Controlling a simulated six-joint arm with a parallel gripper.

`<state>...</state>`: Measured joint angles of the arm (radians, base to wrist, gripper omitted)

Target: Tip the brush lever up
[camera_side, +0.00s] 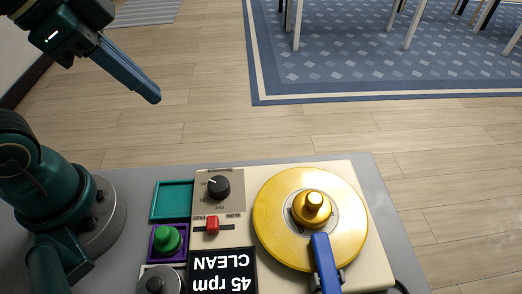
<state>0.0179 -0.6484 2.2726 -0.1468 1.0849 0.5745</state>
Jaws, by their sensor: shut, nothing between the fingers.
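My gripper (152,95) is in the upper left, high above and well apart from the machine. Its long blue-grey fingers are together and empty, pointing down to the right. A cream-coloured machine (362,205) stands on the grey table, with a yellow disc (275,240) and a gold knob (313,208) at the disc's centre. A blue lever (325,262), likely the brush lever, reaches over the disc's front edge towards the gold knob. Its lower end is near the picture's bottom edge, and its exact tilt is hard to tell.
Left of the disc are a black dial (217,187), a red slider (212,225) and an upside-down black sign (222,271). A green knob (167,239), an empty teal tray (173,201) and a dark round knob (158,281) stand further left. Space above the machine is clear.

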